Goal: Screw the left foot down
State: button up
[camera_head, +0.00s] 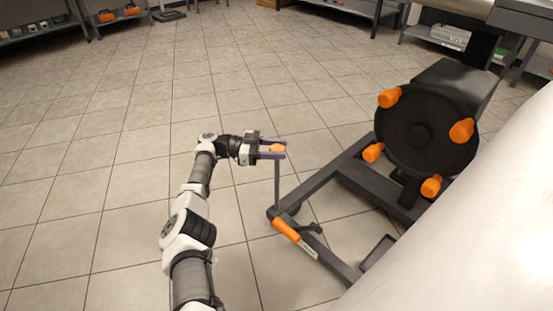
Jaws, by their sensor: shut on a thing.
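My gripper (280,149) reaches in from the left, with its two purple fingers around an orange knob (277,148). The jaws are shut on this knob. A thin dark rod (277,182) runs down from the knob to the left front corner of a dark frame (333,266) on the floor. The rod looks upright. The foot at its lower end is too small to make out, so I cannot tell whether it touches the tiles. An orange handle (286,230) lies along the frame just below that corner.
A black round plate (420,130) with several orange grips stands on the frame to the right. A large pale cylinder (480,230) fills the lower right. Shelves (35,30) line the back. The tiled floor (90,140) to the left is clear.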

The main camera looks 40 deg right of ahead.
jog(key=shift+s+d+m+g+y+b, duration=0.1)
jog(key=shift+m+g+y+b, duration=0.25)
jog(key=shift+b, duration=0.2)
jog(key=o, duration=1)
jog(key=shift+c, duration=0.2)
